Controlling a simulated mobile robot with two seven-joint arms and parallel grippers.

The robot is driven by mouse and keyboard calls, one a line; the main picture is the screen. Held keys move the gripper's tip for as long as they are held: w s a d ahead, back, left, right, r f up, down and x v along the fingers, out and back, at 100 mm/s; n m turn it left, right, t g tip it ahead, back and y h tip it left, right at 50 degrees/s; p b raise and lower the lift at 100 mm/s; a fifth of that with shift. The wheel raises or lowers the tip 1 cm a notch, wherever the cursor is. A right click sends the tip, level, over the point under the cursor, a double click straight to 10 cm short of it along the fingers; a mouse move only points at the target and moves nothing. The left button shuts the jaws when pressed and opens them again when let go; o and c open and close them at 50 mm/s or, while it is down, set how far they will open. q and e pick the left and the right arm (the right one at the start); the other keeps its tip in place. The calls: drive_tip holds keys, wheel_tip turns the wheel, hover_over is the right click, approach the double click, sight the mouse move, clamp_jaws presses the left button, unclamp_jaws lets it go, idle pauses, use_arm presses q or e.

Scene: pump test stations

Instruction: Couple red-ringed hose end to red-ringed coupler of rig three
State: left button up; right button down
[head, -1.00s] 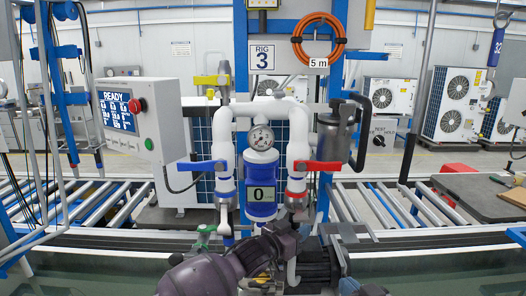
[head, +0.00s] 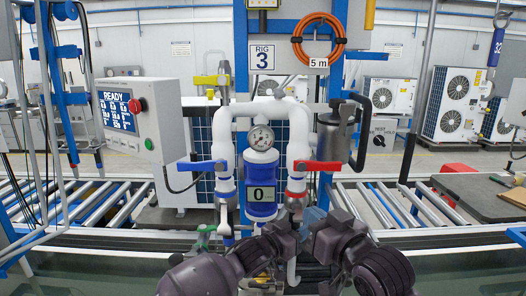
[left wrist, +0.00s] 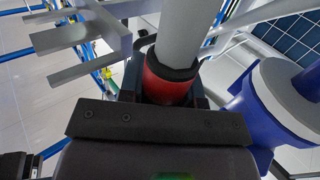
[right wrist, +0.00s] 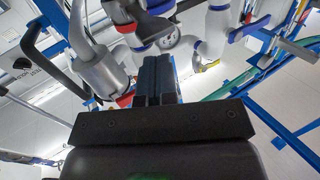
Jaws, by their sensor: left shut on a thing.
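Rig three stands in the centre of the head view, with white pipes and a gauge (head: 261,138). Its right pipe has a red band (head: 296,188) below the red lever (head: 319,166); the coupler underneath is mostly hidden by my left gripper (head: 292,217). In the left wrist view that gripper (left wrist: 170,98) is shut around a red-ringed end (left wrist: 166,82) on a thick grey tube. A pale hose (head: 292,272) hangs below it. I cannot tell whether the end is seated in the coupler. My right gripper (right wrist: 158,78) appears shut and empty, just right of the coupler area.
A grey canister (head: 335,135) hangs at the right. A control box (head: 130,120) stands left. Roller conveyors (head: 385,205) run along both sides behind the front rail.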

use_arm(q)
drive_tip(key=shift+w+r, duration=0.1)
drive_tip(key=shift+r, duration=0.25)
use_arm(e)
drive_tip(key=shift+x, duration=1.65)
drive_tip(key=shift+f, duration=0.1)
